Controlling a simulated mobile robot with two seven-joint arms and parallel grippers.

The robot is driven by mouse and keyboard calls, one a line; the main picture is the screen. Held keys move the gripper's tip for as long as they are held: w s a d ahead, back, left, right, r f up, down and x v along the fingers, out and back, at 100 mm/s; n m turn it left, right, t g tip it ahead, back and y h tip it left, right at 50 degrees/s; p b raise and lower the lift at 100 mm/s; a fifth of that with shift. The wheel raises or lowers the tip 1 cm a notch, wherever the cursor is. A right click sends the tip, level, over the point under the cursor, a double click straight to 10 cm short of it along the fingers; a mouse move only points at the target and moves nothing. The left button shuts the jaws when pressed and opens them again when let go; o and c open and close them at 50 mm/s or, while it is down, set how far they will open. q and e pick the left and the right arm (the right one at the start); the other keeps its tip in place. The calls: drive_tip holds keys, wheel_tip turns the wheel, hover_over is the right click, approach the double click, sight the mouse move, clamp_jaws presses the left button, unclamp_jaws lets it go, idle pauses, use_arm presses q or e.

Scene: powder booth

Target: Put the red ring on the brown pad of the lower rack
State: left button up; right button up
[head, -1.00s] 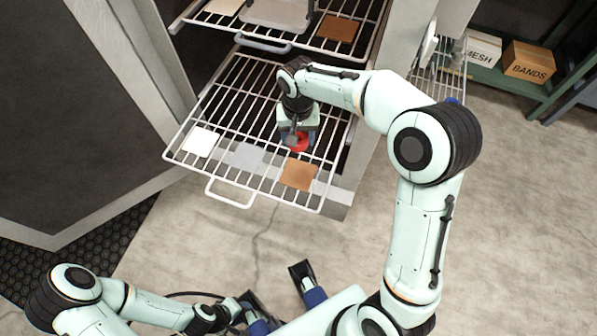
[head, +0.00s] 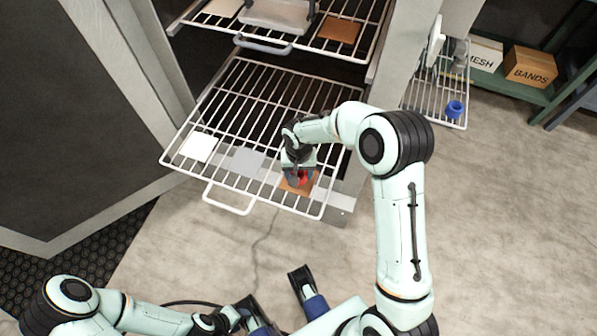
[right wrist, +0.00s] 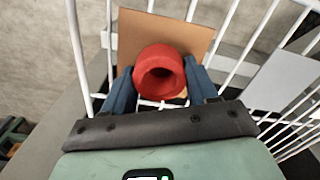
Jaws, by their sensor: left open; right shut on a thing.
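The red ring (head: 304,178) is between the fingers of my right gripper (head: 300,182), which is shut on it. The ring (right wrist: 158,56) shows clearly in the right wrist view, in front of the brown pad (right wrist: 192,36). In the head view the ring is over the brown pad (head: 289,187) at the front right of the lower rack (head: 240,190). The gripper hides part of the pad. I cannot tell whether the ring touches it. My left gripper (head: 274,293) is open and empty, low in front of the rack.
The lower rack also has a white pad (head: 199,147) and a grey pad (head: 246,161). The upper rack (head: 222,24) above holds a brown pad (head: 341,30) and a grey tray. A side rack at right holds a blue ring (head: 454,109). Boxes stand on a green shelf.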

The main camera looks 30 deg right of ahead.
drive_tip(key=shift+f, duration=0.15)
drive_tip(key=o, duration=1.1)
use_arm(q)
drive_tip(key=shift+f, duration=0.1)
use_arm(e)
drive_tip(key=shift+r, duration=0.35)
use_arm(q)
drive_tip(key=shift+s+r+p, duration=0.35)
drive_tip(key=shift+r+p, duration=0.55)
drive_tip(key=shift+p, duration=0.1)
use_arm(e)
wheel_tip(320, 180, up, 12)
drive_tip(key=shift+f, duration=0.15)
use_arm(q)
drive_tip(key=shift+s, duration=0.15)
use_arm(e)
drive_tip(key=shift+s+f, duration=0.1)
